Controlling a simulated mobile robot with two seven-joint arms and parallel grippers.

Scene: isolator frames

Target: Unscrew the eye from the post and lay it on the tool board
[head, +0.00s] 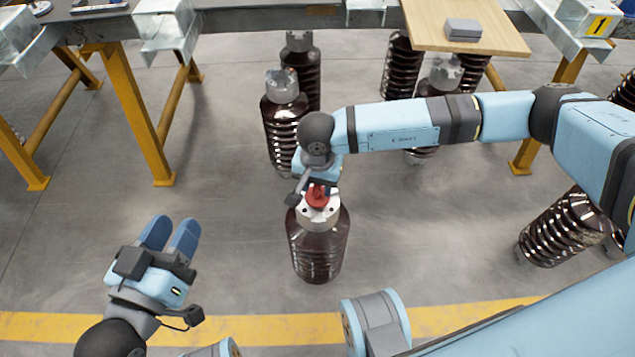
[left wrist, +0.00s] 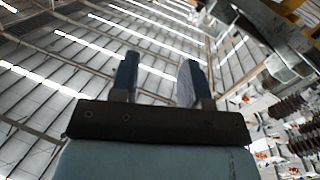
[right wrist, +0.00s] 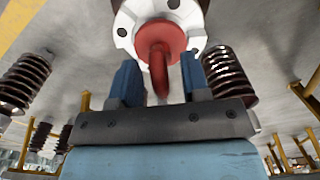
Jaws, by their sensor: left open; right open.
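The red eye (head: 318,195) sits on the pale metal cap of the dark brown ribbed post (head: 318,255), which stands upright on the floor. In the right wrist view the eye (right wrist: 160,40) shows as a round red flange with a ring pointing toward my right gripper (right wrist: 160,80). That gripper is open, its blue fingers either side of the ring with gaps visible. My left gripper (head: 171,234) is open and empty, low at the left, well away from the post. The wooden tool board (head: 490,35) lies on the bench at the upper right.
A grey block (head: 463,30) lies on the tool board. The bench (head: 260,20) stands on yellow legs across the back. Other brown insulators (head: 283,125) stand behind the post, and one lies tilted at the right (head: 560,230). The floor left of the post is clear.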

